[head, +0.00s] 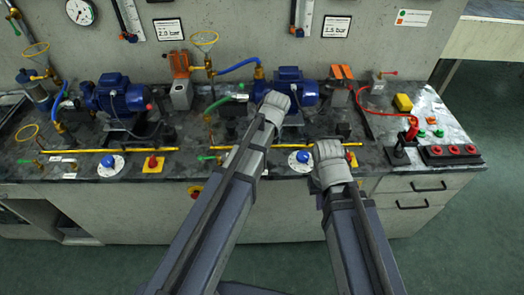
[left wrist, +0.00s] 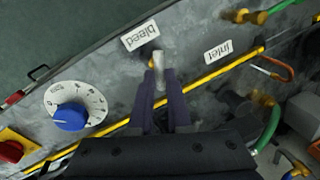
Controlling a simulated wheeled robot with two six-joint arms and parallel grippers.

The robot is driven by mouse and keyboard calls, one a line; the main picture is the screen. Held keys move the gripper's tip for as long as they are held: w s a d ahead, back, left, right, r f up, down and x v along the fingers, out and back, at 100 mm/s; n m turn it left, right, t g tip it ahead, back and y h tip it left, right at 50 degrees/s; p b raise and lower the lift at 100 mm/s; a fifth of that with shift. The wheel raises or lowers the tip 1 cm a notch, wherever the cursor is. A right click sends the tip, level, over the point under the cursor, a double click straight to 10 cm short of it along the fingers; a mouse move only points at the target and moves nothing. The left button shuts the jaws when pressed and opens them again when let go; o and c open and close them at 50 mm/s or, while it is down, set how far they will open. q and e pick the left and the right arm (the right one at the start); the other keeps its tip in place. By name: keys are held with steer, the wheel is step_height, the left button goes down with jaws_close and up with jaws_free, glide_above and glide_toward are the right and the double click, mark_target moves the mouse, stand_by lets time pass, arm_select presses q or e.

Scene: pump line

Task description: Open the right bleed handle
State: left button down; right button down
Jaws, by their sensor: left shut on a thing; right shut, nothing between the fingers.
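The right bleed handle (left wrist: 159,60) is a small pale lever with a brass fitting beside the "bleed" label (left wrist: 140,35) in the left wrist view. My left gripper (left wrist: 160,82) is shut on it, one dark finger on each side. In the head view my left arm hides the handle and its own fingers. My right gripper (head: 329,165) is shut and empty, over the bench front to the right of the right station's dial (head: 300,160); its fingertips are hard to make out.
A yellow pipe (left wrist: 205,77) runs past the handle. An "inlet" label (left wrist: 219,52) and a green lever (left wrist: 277,7) are near it. The right blue pump (head: 298,88) stands behind my left arm. A red-button box (head: 450,155) sits at the bench's right end.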

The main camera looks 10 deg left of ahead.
arm_select(q)
steer(key=shift+w+a+n+g, duration=0.1)
steer(key=shift+n+g, duration=0.3)
steer(key=shift+n, duration=1.7)
steer(key=c, duration=0.9)
jaws_free()
steer(key=shift+o, duration=0.2)
steer(key=shift+r, duration=0.1)
step_height(320, 180, up, 7)
steer(key=d+p, duration=0.1)
steer(key=p, duration=0.6)
steer(key=shift+w+d+r+p, duration=0.2)
steer(key=shift+w+d+p, duration=0.05)
steer(key=shift+p, duration=0.1)
